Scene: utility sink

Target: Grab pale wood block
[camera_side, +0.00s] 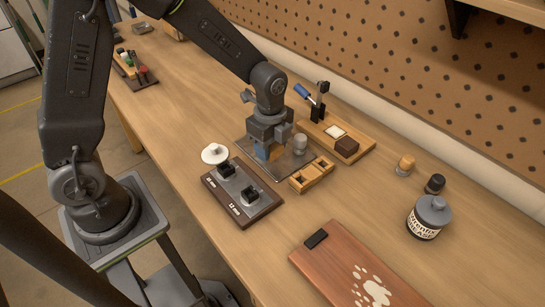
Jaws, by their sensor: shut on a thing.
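My gripper (268,150) points down over a grey metal plate (291,165) in the middle of the bench. It is shut on a small tan piece, which looks like the pale wood block (262,153). The fingers hide most of the block, and a blue patch shows beside it. I cannot tell whether the block touches the plate or is held just above it.
A grey cylinder (300,144) stands right of my gripper. A two-slot wooden holder (312,176) and a dark board with black fittings (258,208) lie in front. A wooden tray (362,137), a jar (429,218) and a reddish board (345,250) lie right.

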